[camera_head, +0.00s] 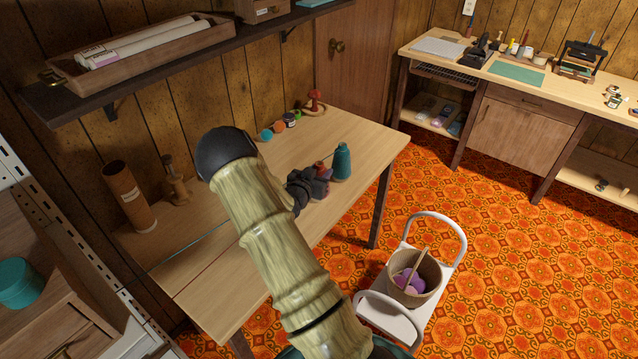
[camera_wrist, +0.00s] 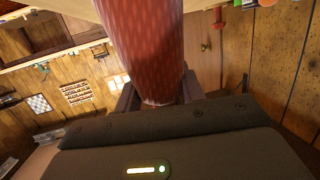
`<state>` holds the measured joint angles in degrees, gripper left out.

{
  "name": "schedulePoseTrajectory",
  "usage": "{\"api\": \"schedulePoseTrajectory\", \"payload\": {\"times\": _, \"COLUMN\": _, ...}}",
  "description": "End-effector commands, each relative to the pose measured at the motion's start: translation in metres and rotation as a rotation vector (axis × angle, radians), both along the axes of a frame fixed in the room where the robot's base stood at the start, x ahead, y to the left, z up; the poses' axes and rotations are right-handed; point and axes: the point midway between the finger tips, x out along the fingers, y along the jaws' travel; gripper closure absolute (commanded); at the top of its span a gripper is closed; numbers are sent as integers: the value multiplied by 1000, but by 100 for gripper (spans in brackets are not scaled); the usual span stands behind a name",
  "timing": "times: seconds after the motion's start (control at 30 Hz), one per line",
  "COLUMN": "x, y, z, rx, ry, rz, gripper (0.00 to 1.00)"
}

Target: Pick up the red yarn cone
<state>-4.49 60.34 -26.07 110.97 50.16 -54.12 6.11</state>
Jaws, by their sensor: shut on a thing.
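The red yarn cone (camera_wrist: 145,45) fills the upper middle of the wrist view, its near end between the two fingers of my gripper (camera_wrist: 157,98). My gripper is shut on it. In the head view my gripper (camera_head: 312,185) is over the right part of the wooden table, and only a little of the red cone (camera_head: 322,170) shows there, mostly hidden by the gripper. I cannot tell whether the cone touches the table.
A teal yarn cone (camera_head: 342,162) stands close to the right of my gripper. Small colored spools (camera_head: 279,127) and a red object on a wooden stand (camera_head: 314,103) sit at the table's back.

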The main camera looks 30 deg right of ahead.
Motion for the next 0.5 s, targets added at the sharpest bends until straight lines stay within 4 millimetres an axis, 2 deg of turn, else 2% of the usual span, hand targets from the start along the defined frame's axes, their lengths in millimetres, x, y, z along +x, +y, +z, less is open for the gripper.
{"api": "schedulePoseTrajectory", "payload": {"times": 0.27, "x": 0, "y": 0, "z": 10, "rx": 0, "ry": -2, "rz": 0, "gripper": 95}}
{"api": "schedulePoseTrajectory", "payload": {"times": 0.5, "x": 0, "y": 0, "z": 50, "rx": 0, "ry": -5, "rz": 0, "gripper": 95}}
